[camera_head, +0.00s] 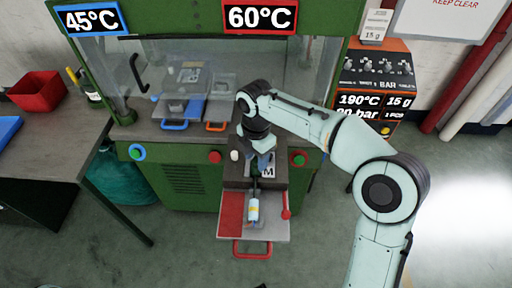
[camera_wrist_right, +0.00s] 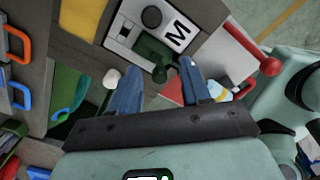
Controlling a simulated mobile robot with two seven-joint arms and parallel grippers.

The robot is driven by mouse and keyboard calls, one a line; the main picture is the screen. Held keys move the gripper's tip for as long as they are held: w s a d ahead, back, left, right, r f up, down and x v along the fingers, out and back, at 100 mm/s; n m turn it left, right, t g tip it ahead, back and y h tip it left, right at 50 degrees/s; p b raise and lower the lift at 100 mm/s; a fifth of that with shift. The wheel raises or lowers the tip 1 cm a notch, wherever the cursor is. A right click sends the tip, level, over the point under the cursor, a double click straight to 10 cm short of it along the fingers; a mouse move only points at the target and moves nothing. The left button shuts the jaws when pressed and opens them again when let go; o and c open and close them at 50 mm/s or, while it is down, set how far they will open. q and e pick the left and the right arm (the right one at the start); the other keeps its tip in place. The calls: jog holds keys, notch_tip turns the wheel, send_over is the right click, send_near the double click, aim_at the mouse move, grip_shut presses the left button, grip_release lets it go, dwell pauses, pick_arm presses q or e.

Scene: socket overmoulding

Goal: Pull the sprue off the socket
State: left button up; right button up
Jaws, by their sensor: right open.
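A small white cylindrical piece with a yellow band and a bluish lower end (camera_head: 253,211), probably the socket, lies on the pulled-out tray (camera_head: 278,229) below the press. Part of it also shows in the right wrist view (camera_wrist_right: 218,92), partly hidden behind a finger. My right gripper (camera_head: 262,170) points down just above the tray's back, beside a plate marked M (camera_head: 268,172). In the wrist view its two blue fingers (camera_wrist_right: 159,68) are apart, with a dark green knobbed part (camera_wrist_right: 156,58) beyond the gap. I cannot make out the sprue. My left gripper is not visible.
The green press (camera_head: 180,182) stands behind the tray, with blue-handled and orange-handled trays (camera_head: 216,113) inside. A red ball-ended lever (camera_head: 286,213) stands at the tray's right. A red bin (camera_head: 38,90) sits on the left bench. The floor in front is mostly clear.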

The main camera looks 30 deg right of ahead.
jog(key=shift+f, duration=0.6)
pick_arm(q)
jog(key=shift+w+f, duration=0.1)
pick_arm(e)
grip_shut()
jog(key=shift+s+r, duration=0.1)
dwell(0.5)
jog(key=shift+r, duration=0.25)
notch_tip(320, 180, up, 6)
jog(key=p, duration=0.5)
jog(key=shift+f+p, duration=0.25)
jog(key=shift+p, duration=0.15)
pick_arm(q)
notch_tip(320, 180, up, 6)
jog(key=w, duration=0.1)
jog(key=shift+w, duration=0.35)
